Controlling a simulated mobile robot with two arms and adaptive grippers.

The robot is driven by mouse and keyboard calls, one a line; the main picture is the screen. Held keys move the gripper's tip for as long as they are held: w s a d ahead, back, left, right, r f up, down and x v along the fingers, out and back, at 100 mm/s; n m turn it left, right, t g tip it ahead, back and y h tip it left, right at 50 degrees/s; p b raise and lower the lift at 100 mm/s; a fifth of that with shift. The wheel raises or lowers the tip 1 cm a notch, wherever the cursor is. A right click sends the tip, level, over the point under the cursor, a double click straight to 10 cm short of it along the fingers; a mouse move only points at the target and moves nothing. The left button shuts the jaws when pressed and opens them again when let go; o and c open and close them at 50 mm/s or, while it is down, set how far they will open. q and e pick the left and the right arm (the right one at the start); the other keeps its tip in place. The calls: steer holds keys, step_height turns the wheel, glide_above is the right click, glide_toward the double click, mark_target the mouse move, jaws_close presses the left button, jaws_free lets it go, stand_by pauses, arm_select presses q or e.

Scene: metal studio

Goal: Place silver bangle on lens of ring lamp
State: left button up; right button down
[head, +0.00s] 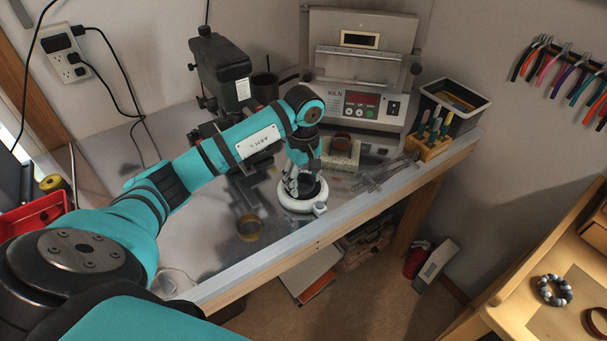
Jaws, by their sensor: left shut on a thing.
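The ring lamp (292,206) is a white ring around a dark lens, near the front edge of the metal-topped bench. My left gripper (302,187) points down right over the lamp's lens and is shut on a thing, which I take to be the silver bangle. The bangle is too small and too covered by the fingers to make out, and I cannot tell whether it touches the lens. My right gripper is not in the picture.
A kiln (362,106) stands behind, with a green drill press (222,70) left of it. A wooden tool block (428,146) and a grey bin (470,99) are at right. A brass ring (249,228) lies left of the lamp. A beaded bracelet (554,290) lies on another bench.

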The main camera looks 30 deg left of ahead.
arm_select(q)
steer(key=shift+f+b, duration=0.2)
steer(key=shift+b, duration=0.1)
steer(key=o, duration=1.5)
steer(key=shift+r+p, duration=0.25)
steer(key=shift+p, duration=0.05)
steer(key=shift+w+r+b, duration=0.1)
steer(key=shift+r+b, duration=0.2)
steer(key=shift+b, duration=0.05)
step_height(320, 180, up, 11)
steer(key=b, duration=0.2)
steer(key=shift+r, duration=0.15)
